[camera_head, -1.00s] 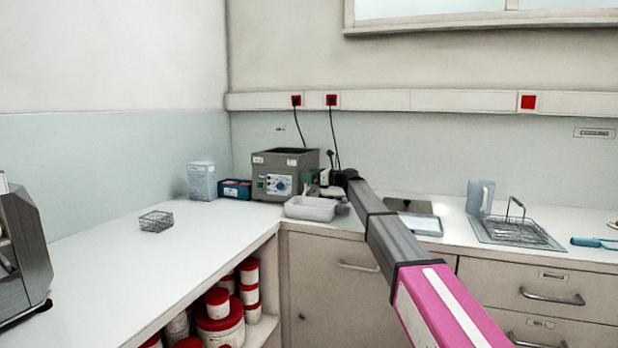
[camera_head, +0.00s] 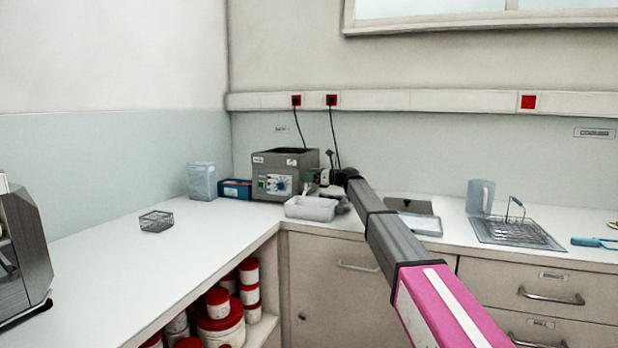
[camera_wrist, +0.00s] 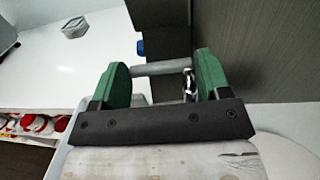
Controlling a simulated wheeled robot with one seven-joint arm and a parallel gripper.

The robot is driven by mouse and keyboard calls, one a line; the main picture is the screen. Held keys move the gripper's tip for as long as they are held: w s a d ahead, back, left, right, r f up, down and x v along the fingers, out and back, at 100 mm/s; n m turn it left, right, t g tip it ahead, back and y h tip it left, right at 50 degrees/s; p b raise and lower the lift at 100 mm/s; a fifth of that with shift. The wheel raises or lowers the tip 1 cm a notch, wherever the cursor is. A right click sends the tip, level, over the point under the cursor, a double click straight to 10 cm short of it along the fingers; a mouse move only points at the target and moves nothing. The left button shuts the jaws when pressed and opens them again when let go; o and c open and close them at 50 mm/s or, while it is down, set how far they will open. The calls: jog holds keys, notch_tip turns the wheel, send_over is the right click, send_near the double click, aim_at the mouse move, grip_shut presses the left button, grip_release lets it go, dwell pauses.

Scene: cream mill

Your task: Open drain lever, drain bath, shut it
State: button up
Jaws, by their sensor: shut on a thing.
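The bath (camera_head: 285,172) is a grey box with a blue dial, standing in the back corner of the counter. My gripper (camera_head: 318,178) is at its right side. In the wrist view my gripper (camera_wrist: 165,78) has green fingers on either side of a grey bar-shaped lever (camera_wrist: 160,67), with a shiny metal fitting (camera_wrist: 188,84) beside the right finger. It is shut on the lever. A white tub (camera_head: 311,208) stands on the counter in front of the bath's right side. The inside of the bath and any flow are hidden.
A blue box (camera_head: 236,189) and a clear container (camera_head: 201,181) stand left of the bath. To the right are a jug (camera_head: 480,197) and a drain rack (camera_head: 515,232). The left counter is mostly clear.

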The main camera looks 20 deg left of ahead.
jog(key=shift+w+d+n+g+h, duration=0.3)
jog(key=shift+n+g+h, duration=0.35)
jog(key=shift+n+g, duration=0.95)
jog(key=shift+w+d+n+g+h, duration=0.15)
jog(key=shift+w+n+g+h, duration=0.5)
jog(key=shift+g, duration=1.55)
jog(key=shift+w+d+n+g+h, duration=0.2)
jog(key=shift+n+g+h, duration=0.5)
jog(key=shift+n+g, duration=1.1)
jog(key=shift+s+d+g, duration=0.1)
jog(key=shift+g, duration=0.2)
jog(key=o, duration=0.9)
jog(key=shift+o, duration=0.2)
jog(key=shift+s, duration=0.1)
